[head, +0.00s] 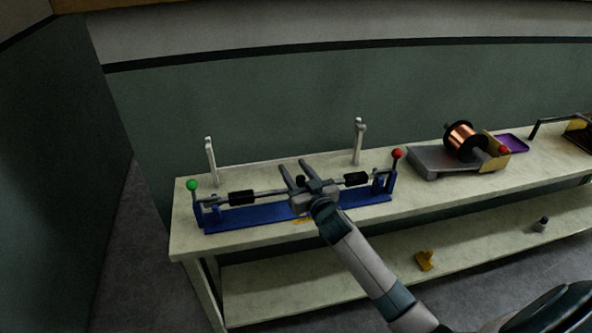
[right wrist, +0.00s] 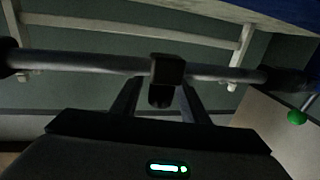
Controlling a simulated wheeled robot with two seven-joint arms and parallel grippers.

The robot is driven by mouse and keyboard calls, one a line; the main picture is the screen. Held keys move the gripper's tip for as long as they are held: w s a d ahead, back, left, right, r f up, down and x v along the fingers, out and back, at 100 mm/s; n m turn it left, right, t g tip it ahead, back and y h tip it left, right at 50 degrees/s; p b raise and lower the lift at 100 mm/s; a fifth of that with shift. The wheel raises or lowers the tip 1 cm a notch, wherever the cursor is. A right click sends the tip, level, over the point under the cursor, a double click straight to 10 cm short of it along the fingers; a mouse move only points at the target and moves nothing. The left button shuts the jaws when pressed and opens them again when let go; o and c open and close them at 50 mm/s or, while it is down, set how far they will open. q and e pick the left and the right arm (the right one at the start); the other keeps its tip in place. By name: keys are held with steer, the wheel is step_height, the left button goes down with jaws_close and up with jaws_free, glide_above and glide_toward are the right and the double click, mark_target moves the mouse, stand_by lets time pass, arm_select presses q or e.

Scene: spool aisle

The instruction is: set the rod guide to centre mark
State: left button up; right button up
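The rod guide is a small black block (right wrist: 167,78) on a grey horizontal rod (right wrist: 100,64) in the right wrist view. In the head view it shows as a dark piece (head: 300,181) on the rod, above a long blue base (head: 254,216). My right gripper (head: 295,166) reaches over the middle of the base. Its two fingers (right wrist: 158,92) are apart, one on each side of the block, with a visible gap at the left finger. Contact at the right finger cannot be told. A small yellow patch (head: 303,220), partly hidden by my gripper, shows at the base's front. My left gripper is not in view.
Black sleeves (head: 241,197) (head: 356,178) sit on the rod at either side. A green knob (head: 192,185) and red knob (head: 397,153) top the ends. White posts (head: 210,160) (head: 359,142) stand behind. A copper spool (head: 461,138) stands on the bench at right.

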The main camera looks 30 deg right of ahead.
stand_by(0.3)
arm_select(q)
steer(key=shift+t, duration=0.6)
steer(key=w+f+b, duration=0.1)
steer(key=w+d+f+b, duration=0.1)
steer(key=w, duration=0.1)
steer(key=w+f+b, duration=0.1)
steer(key=b, duration=0.1)
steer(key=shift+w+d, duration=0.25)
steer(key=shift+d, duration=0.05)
arm_select(e)
steer(key=s, duration=1.7)
steer(key=shift+s+a, duration=0.2)
steer(key=shift+a, duration=0.1)
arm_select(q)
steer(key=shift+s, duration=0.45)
arm_select(e)
steer(key=shift+f, duration=0.1)
